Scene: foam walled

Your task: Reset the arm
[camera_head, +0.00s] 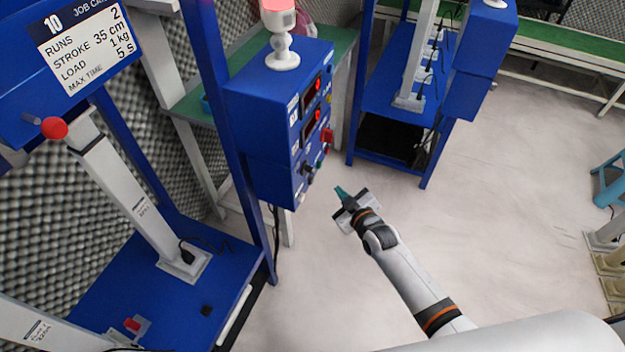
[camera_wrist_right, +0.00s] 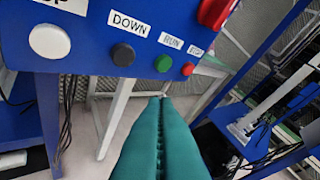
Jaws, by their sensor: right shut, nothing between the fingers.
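My right gripper (camera_head: 341,194) has teal fingers and hangs in the air over the floor, just right of the blue control box (camera_head: 265,130) in the head view. In the right wrist view its teal fingers (camera_wrist_right: 162,105) are shut together with nothing between them. The fingertips are below the panel's green button (camera_wrist_right: 162,64) and red button (camera_wrist_right: 187,69); I cannot tell the exact gap. My right arm (camera_head: 415,280) reaches up from the lower right. My left gripper is not in view.
A blue test frame with a white actuator (camera_head: 130,195) and a job card (camera_head: 85,40) stands at the left. A second blue frame (camera_head: 385,90) stands behind. A white button (camera_wrist_right: 49,41), a black button (camera_wrist_right: 123,54) and a red knob (camera_wrist_right: 215,10) are on the panel.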

